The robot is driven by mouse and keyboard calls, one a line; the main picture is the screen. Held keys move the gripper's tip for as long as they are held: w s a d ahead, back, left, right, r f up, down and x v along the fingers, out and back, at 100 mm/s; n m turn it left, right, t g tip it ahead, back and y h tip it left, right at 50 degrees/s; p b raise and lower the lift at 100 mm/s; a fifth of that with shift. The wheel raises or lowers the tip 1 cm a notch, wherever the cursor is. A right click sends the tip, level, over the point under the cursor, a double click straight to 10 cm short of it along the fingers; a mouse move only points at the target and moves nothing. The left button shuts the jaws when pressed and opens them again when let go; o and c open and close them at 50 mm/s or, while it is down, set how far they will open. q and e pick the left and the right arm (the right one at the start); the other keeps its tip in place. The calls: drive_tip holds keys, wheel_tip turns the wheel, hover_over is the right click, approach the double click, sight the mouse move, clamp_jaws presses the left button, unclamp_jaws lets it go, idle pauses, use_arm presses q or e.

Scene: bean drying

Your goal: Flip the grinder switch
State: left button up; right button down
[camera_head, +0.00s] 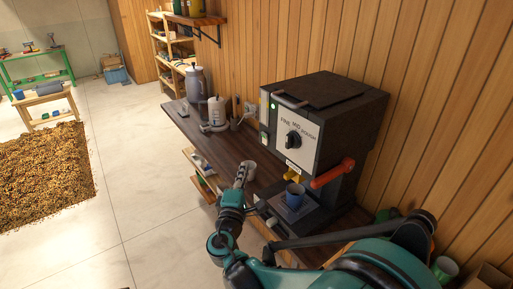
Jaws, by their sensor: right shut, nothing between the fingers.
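The grinder (330,103) is a black box-shaped machine on the dark wooden counter, with a white front panel. The panel carries a black dial (293,139) marked FINE, MID and ROUGH. A small green light (272,105) shows near the grinder's left front edge, beside a pale strip (264,120) that may hold the switch; I cannot tell its position. My right gripper (243,174) is shut and empty, left of and below the panel, apart from the grinder. My left gripper is out of view.
A blue cup (295,196) stands under the yellow spout (292,175). A whitish cup (250,168) is close beside my right gripper. A kettle (216,111) and a grey jug (196,84) stand farther back on the counter (190,130). The wood wall is close behind.

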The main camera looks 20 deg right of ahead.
drive_tip(key=p, duration=0.1)
approach(262, 135)
drive_tip(key=w+a, duration=0.2)
drive_tip(key=w, duration=0.1)
drive_tip(key=d, duration=0.1)
drive_tip(key=w+d+p, duration=0.1)
drive_tip(key=d, duration=0.1)
drive_tip(key=w+d, duration=0.1)
drive_tip(key=shift+w+d+r, duration=0.2)
